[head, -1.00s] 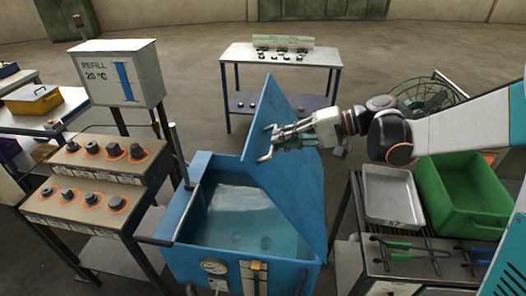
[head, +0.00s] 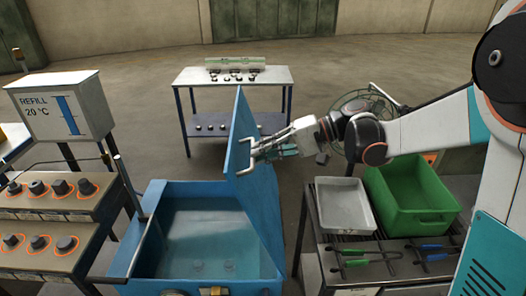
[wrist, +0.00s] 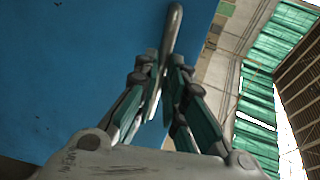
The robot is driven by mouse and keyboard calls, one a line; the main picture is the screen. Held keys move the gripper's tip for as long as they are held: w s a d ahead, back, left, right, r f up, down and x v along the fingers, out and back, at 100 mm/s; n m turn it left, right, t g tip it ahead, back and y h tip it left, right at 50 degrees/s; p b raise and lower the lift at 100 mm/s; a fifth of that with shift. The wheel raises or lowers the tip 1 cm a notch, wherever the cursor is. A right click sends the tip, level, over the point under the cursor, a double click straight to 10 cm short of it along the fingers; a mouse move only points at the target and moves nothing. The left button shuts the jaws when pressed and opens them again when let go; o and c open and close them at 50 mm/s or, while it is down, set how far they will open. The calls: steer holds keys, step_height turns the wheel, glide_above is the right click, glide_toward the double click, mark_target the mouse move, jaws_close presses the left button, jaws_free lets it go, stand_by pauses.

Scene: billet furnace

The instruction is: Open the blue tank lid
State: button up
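The blue tank (head: 153,225) stands at the lower middle of the head view with water showing inside. Its blue lid (head: 258,198) is raised, standing steeply along the tank's right side. A metal bar handle (head: 243,157) is on the lid's face; in the wrist view the handle (wrist: 173,30) runs between my fingers. My gripper (head: 262,151) reaches from the right, at the lid's upper part. In the wrist view my gripper (wrist: 165,75) has its fingers close together on both sides of the handle, closed on it. The lid's blue surface (wrist: 75,70) fills the left of that view.
A rack with a metal tray (head: 343,207) and a green bin (head: 408,197) stands right of the tank. A knob console (head: 50,215) and a refill sign box (head: 62,108) are at left. A table (head: 232,76) stands behind, with open floor around it.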

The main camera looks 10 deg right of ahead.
steer(key=o, duration=0.4)
steer(key=shift+s+d+f, duration=0.1)
steer(key=shift+d+f, duration=0.05)
steer(key=shift+f, duration=0.5)
steer(key=shift+r, duration=0.1)
steer(key=shift+r, duration=0.1)
steer(key=shift+o, duration=1.1)
steer(key=w+v, duration=0.1)
steer(key=v, duration=1)
steer(key=shift+s+r, duration=0.15)
steer(key=shift+r, duration=0.05)
steer(key=shift+o, duration=1.3)
steer(key=shift+d+r, duration=0.2)
steer(key=shift+d, duration=0.15)
steer(key=shift+f, duration=0.1)
steer(key=shift+c, duration=0.4)
